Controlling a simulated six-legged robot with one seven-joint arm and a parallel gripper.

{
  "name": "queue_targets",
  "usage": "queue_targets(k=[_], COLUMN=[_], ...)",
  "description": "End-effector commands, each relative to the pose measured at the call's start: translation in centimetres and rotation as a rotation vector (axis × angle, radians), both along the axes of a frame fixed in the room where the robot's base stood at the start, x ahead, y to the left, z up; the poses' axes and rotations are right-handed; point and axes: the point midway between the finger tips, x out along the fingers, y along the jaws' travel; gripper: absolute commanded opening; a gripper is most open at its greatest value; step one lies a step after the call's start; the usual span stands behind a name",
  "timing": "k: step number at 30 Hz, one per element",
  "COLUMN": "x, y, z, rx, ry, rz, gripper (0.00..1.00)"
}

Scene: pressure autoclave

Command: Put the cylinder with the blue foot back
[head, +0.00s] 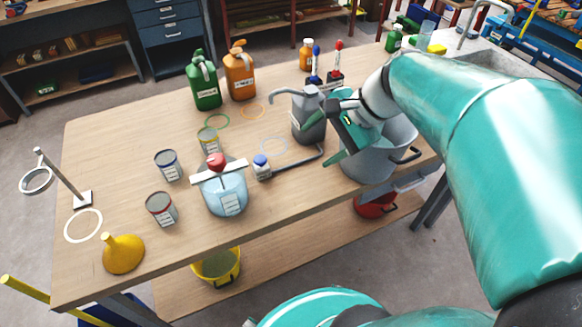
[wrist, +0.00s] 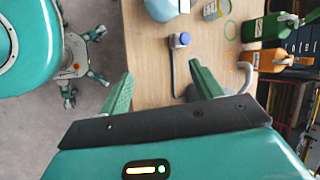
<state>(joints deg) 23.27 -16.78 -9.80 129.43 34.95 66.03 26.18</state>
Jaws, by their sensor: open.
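I cannot make out for certain a cylinder with a blue foot. My gripper (head: 333,132) is open and empty, beside the grey jug and above the grey bucket. In the wrist view its two green fingers (wrist: 160,69) are wide apart with nothing between them.
The grey jug (head: 308,118) and grey bucket (head: 367,163) stand close to my gripper. Green (head: 205,88) and orange (head: 240,75) canisters are behind. Coloured rings mark bare table spots.

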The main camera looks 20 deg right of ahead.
Motion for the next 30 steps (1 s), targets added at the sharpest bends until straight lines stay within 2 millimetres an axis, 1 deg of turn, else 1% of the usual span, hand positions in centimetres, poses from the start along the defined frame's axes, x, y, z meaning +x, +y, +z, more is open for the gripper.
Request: queue_targets(k=[1, 3, 6, 9, 12, 15, 17, 29, 30], x=[-1.1, -2.4, -4.3, -5.6, -6.4, -6.6, -6.7, -6.7, -6.7], y=[2.3, 4.5, 6.8, 8.2, 8.9, 9.2, 9.2, 9.2, 9.2], z=[0.1, 0.0, -0.1, 0.0, 0.3, 0.4, 0.4, 0.4, 0.4], rx=[-0.115, -0.277, -0.508, -0.712, -0.855, -0.926, -0.94, -0.936, -0.936], ry=[-0.04, -0.094, -0.183, -0.268, -0.328, -0.358, -0.362, -0.359, -0.359], rz=[0.141, 0.332, 0.596, 0.821, 0.97, 1.04, 1.055, 1.051, 1.051], gripper=[0.65, 0.65, 0.65, 0.65, 0.65, 0.65, 0.65, 0.65, 0.57])
